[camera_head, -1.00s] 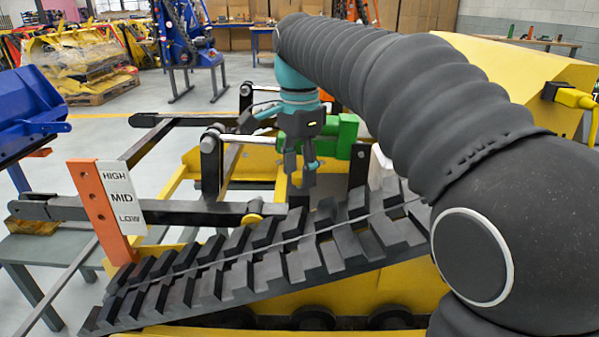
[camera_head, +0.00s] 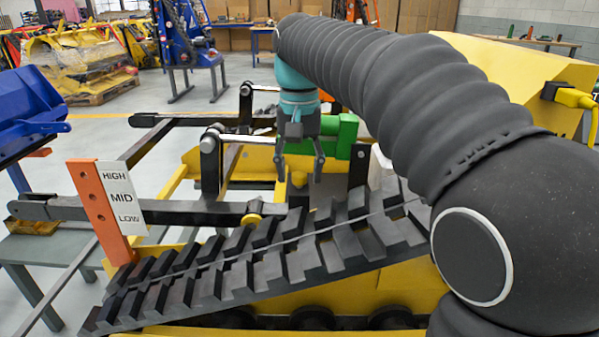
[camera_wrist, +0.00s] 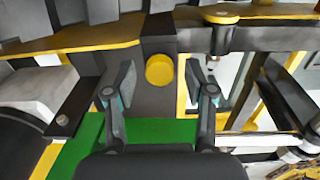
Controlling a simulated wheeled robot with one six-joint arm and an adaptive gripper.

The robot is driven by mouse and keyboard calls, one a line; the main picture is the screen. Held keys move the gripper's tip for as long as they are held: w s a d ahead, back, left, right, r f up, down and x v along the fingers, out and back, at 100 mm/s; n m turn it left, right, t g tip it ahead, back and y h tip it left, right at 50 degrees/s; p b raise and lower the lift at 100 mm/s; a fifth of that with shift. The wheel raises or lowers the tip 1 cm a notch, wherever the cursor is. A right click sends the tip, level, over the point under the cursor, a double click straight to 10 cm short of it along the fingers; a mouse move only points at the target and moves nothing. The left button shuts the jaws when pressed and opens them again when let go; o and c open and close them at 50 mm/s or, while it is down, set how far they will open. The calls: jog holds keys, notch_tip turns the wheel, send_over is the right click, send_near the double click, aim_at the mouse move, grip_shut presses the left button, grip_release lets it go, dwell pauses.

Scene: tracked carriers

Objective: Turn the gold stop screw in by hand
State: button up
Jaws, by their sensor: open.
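The gold stop screw (camera_wrist: 159,69) shows as a round yellow head on a dark block, between my two fingers in the wrist view. In the head view, the screw (camera_head: 298,179) is a small gold spot beneath my gripper. My gripper (camera_head: 299,168) points down over it and is open, one finger on each side. In the wrist view, my gripper (camera_wrist: 160,83) has clear gaps between both fingertips and the screw head. I cannot tell how far above the screw the fingertips are. The screw's shank is hidden.
A black track (camera_head: 250,255) runs in front. An orange post (camera_head: 97,210) carries a HIGH/MID/LOW plate (camera_head: 122,194) at left. Another gold round piece (camera_head: 251,218) sits on the dark lever (camera_head: 185,212).

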jog(key=n, duration=0.8)
jog(key=shift+n, duration=0.4)
jog(key=n, duration=0.9)
jog(key=shift+c, duration=0.2)
jog(key=c, duration=0.9)
jog(key=m, duration=0.9)
jog(key=shift+m, duration=0.3)
